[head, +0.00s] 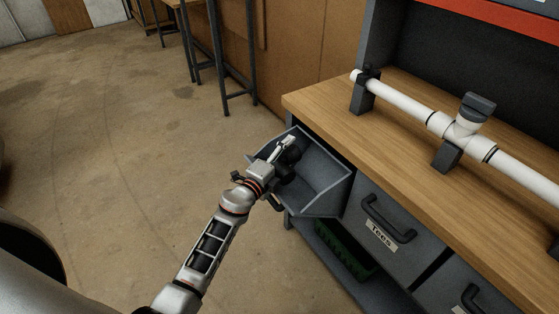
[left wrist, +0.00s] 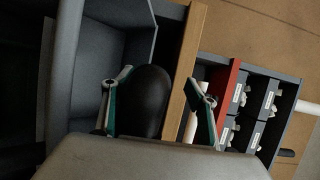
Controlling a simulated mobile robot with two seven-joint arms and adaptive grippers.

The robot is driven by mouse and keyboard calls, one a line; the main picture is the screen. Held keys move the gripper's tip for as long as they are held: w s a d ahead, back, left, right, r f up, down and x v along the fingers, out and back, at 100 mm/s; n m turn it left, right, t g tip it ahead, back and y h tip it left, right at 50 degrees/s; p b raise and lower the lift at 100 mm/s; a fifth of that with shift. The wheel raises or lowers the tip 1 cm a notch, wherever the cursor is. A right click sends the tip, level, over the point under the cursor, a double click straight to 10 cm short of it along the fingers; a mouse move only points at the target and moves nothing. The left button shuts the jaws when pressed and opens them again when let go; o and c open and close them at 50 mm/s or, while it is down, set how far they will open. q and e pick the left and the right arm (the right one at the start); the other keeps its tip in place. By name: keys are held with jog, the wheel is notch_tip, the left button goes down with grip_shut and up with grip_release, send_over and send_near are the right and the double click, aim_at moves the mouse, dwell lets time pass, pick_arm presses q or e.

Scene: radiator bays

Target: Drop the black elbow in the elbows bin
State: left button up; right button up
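The black elbow (left wrist: 142,100) shows large and dark in the left wrist view, between the fingers of my left gripper (left wrist: 162,95). It lies against or just behind the left-hand finger, with a visible gap to the right-hand finger, so the fingers look parted and not clamped on it. In the head view my left gripper (head: 286,147) is over the open tilt-out bin (head: 325,180), with the dark elbow (head: 291,156) at its fingers. The front label of this bin is hidden. My right gripper is not in view.
A closed bin labelled Tees (head: 380,235) adjoins the open one. The wooden worktop (head: 330,103) above carries a white pipe (head: 400,100) on dark stands. A green crate (head: 343,250) sits on the lower shelf.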

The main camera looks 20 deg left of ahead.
aim_at(276, 165)
pick_arm(q)
jog(key=v, duration=1.1)
jog(key=shift+s, duration=0.25)
jog(key=shift+s, duration=0.1)
dwell(0.4)
